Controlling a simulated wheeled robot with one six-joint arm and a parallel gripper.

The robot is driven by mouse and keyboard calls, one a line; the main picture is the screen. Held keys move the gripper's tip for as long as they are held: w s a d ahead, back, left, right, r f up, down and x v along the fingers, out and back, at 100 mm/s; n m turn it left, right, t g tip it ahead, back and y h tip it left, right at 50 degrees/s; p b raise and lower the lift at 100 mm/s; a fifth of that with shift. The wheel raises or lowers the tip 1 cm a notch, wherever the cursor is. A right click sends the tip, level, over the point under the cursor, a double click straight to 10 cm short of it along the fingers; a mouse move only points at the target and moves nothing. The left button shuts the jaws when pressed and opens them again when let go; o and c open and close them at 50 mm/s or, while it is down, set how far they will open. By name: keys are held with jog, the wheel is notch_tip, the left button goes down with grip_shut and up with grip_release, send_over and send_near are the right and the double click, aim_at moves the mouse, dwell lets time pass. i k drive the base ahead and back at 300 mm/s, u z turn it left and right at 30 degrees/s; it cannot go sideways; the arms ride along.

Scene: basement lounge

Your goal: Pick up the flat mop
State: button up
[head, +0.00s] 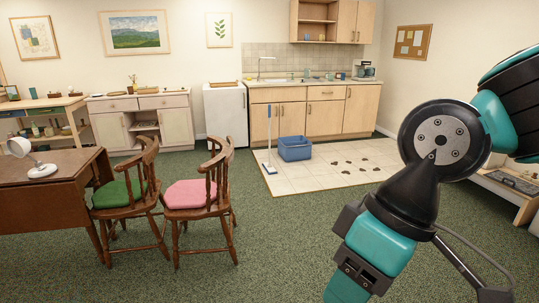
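My arm fills the right side of the head view, well apart from the mop. My gripper's fingertips are not in view, so whether it is open or shut does not show.
Two wooden chairs, with a green cushion (122,193) and a pink cushion (190,194), stand beside a brown table (55,178) at left. Dark spots (358,165) mark the tiles right of the bucket. Green carpet (285,235) lies open between the chairs and my arm.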

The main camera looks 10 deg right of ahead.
aim_at(268, 167)
jog(key=z, duration=0.1)
jog(key=i, duration=0.85)
jog(key=z, duration=0.35)
jog(key=i, duration=2.15)
jog(key=z, duration=0.15)
jog(key=i, duration=3.3)
jog(key=u, duration=0.6)
jog(key=k, duration=0.55)
jog(key=u, duration=0.75)
jog(key=i, duration=0.8)
jog(key=z, duration=0.15)
